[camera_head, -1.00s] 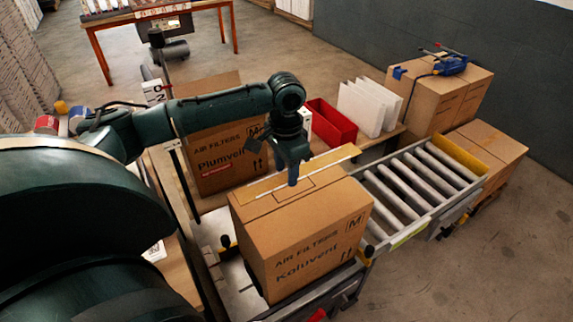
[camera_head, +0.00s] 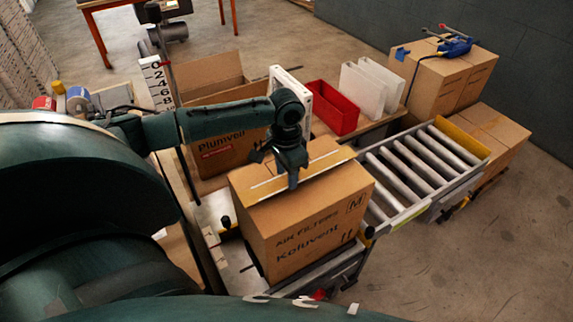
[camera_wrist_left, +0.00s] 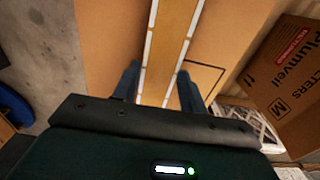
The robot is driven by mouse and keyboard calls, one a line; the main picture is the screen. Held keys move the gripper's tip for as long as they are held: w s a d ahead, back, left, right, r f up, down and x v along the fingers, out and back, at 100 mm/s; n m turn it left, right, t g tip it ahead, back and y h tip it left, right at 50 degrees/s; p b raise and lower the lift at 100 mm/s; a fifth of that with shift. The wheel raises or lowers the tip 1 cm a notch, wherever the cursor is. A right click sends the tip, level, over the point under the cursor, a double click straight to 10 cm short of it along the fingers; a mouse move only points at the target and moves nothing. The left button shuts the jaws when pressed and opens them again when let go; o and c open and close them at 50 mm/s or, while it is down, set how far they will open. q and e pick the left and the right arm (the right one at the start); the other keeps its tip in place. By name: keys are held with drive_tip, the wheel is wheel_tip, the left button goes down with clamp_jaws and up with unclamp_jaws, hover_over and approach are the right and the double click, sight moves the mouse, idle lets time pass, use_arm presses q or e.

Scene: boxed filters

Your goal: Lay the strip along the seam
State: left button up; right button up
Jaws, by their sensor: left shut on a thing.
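A tan strip with pale edges (camera_head: 325,165) runs lengthwise over the top of the closed Koluvent carton (camera_head: 318,222). It also shows in the left wrist view (camera_wrist_left: 172,40), running between the fingers. My left gripper (camera_head: 291,182) points down over the carton top and is shut on the strip near its middle. In the left wrist view its two fingers (camera_wrist_left: 157,88) stand on either side of the strip. The seam is hidden beneath the strip. I cannot tell whether the strip touches the cardboard all along. My right gripper is not in view.
An open Plumveil carton (camera_head: 225,150) stands behind the work carton. A red bin (camera_head: 333,107) and white filters (camera_head: 370,88) are at the back. A roller conveyor (camera_head: 425,165) extends right. Cartons (camera_head: 450,75) with a blue tool (camera_head: 455,45) stand beyond it. Floor at the right is clear.

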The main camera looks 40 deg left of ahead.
use_arm(q)
drive_tip(key=shift+f, duration=0.4)
drive_tip(key=o, duration=0.9)
drive_tip(key=shift+c, duration=0.2)
drive_tip(key=shift+r+p, duration=0.55)
drive_tip(key=shift+r, duration=4)
